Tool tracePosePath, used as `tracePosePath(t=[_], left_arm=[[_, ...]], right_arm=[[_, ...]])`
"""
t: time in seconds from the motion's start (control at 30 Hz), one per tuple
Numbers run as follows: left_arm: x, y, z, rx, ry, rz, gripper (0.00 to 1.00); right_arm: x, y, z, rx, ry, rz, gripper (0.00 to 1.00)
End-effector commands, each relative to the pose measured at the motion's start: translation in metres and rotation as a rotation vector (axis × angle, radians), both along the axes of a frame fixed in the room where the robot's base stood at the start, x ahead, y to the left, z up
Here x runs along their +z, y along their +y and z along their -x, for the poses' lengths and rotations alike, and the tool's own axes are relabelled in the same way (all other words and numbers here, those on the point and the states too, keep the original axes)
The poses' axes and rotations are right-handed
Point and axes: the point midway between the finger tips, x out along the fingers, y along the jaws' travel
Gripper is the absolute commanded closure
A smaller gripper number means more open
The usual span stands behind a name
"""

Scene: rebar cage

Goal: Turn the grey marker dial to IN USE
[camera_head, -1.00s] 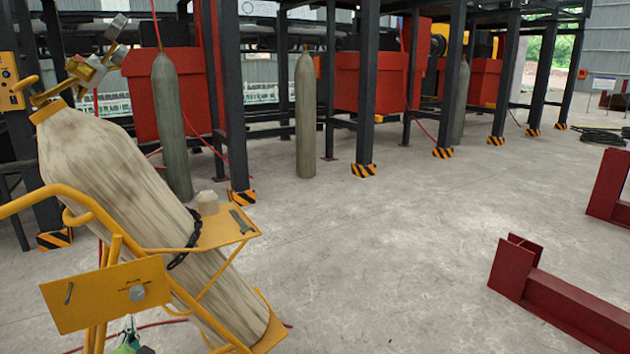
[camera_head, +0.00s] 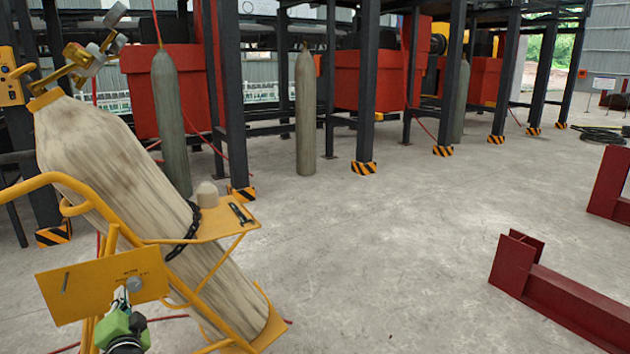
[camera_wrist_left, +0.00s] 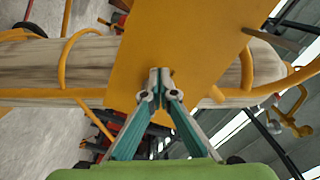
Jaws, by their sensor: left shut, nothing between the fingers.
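The grey marker dial (camera_head: 134,284) is a small round knob on the yellow panel (camera_head: 85,288) at the front of the cylinder trolley, at lower left in the head view. Small lettering above it is too small to read, and the dial's setting cannot be told. My left gripper (camera_head: 129,305), with a green body, comes up from below, its tips at or just under the dial. In the left wrist view its fingertips (camera_wrist_left: 160,76) are shut with nothing between them, in front of the yellow panel (camera_wrist_left: 190,40). The dial is hidden there, so contact cannot be told. My right gripper is out of view.
A large worn gas cylinder (camera_head: 110,160) leans on the yellow trolley (camera_head: 262,335), held by a dark chain (camera_head: 186,235). A wrench (camera_head: 241,213) lies on its shelf. Red steel beams (camera_head: 560,300) lie at right. The concrete floor between is clear.

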Motion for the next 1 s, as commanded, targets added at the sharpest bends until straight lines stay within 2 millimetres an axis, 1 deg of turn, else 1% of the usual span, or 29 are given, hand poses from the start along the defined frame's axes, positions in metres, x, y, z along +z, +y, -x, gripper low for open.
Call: tracePosePath(t=[1.0], left_arm=[[0.0022,-0.0066,-0.0041,-0.006,-0.004,0.0,1.0]], right_arm=[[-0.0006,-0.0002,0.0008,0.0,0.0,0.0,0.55]])
